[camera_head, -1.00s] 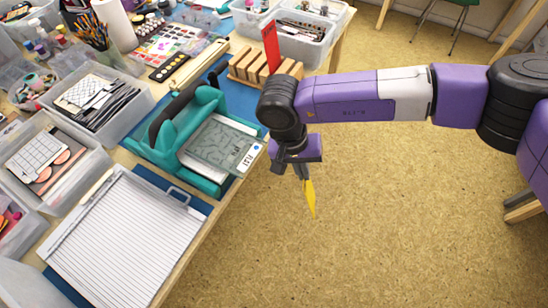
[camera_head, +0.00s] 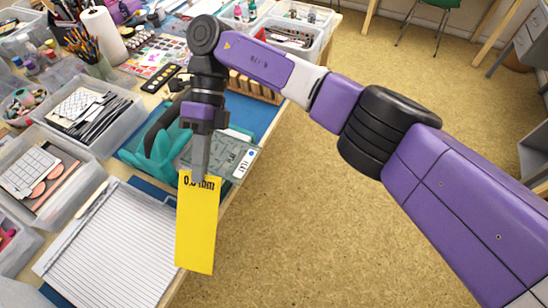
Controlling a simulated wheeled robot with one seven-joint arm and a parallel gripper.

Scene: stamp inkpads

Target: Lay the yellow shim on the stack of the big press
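The yellow shim (camera_head: 197,235) hangs roughly upright from my gripper (camera_head: 200,172), its broad face toward the camera and black print near its top edge. My gripper is shut on the shim's upper end. The big press (camera_head: 160,152) is teal with a dark handle and stands on the table behind my gripper. Its grey stack plate (camera_head: 232,155), with a white label at the right, shows partly; the gripper and wrist cover its middle. The shim appears in front of the press, over the table's front edge. I cannot tell its exact height above the table.
A white ridged board (camera_head: 105,245) lies left of the shim. Clear bins with paper and tools, such as one bin (camera_head: 95,110), fill the left side. A wooden slotted rack (camera_head: 255,88) stands behind my arm. The floor at right is open.

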